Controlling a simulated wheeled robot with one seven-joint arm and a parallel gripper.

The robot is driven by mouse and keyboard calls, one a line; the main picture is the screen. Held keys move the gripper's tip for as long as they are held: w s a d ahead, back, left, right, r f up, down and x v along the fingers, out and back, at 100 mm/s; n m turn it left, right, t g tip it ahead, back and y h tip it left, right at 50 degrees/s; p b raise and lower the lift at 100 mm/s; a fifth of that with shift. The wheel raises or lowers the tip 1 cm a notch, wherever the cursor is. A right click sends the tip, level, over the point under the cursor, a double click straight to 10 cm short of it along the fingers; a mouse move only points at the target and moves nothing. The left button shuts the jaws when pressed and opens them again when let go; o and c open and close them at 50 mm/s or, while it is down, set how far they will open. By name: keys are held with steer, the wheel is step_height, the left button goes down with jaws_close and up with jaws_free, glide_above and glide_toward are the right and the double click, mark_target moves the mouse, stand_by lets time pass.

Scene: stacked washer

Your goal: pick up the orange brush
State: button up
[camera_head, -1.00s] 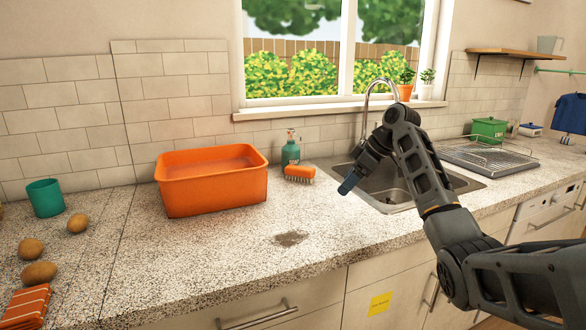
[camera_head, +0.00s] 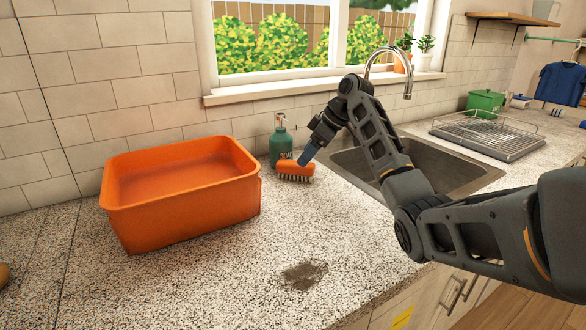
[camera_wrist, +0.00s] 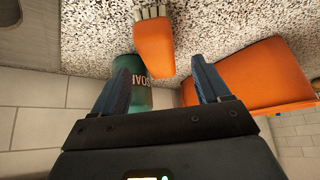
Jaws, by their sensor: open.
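The orange brush (camera_head: 294,170) lies on the speckled counter just in front of the green soap bottle (camera_head: 281,146), its pale bristles downward. My gripper (camera_head: 306,158) is by the brush's right end in the head view and overlaps it in the picture. In the wrist view the brush (camera_wrist: 154,47) lies ahead of my gripper (camera_wrist: 161,75), between the lines of the two blue fingers. The fingers are apart with nothing held between them. The soap bottle (camera_wrist: 160,98) shows behind the left finger and partly between the fingers.
A large orange tub (camera_head: 185,225) stands left of the brush and shows at right in the wrist view (camera_wrist: 262,75). The sink (camera_head: 440,178) with its faucet (camera_head: 388,52) is to the right. A dark stain (camera_head: 303,274) marks the otherwise clear front counter.

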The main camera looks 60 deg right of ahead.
steer(key=x, duration=0.4)
steer(key=p+x, duration=0.1)
steer(key=shift+w+f, duration=0.1)
steer(key=shift+w, duration=0.55)
steer(key=c, duration=1.2)
steer(key=shift+o, duration=0.2)
steer(key=s+d+r+b, duration=0.1)
steer(key=s+d+r, duration=0.2)
steer(key=s+r, duration=0.5)
steer(key=s, duration=0.5)
steer(key=shift+s+b, duration=0.35)
steer(key=shift+d, duration=0.1)
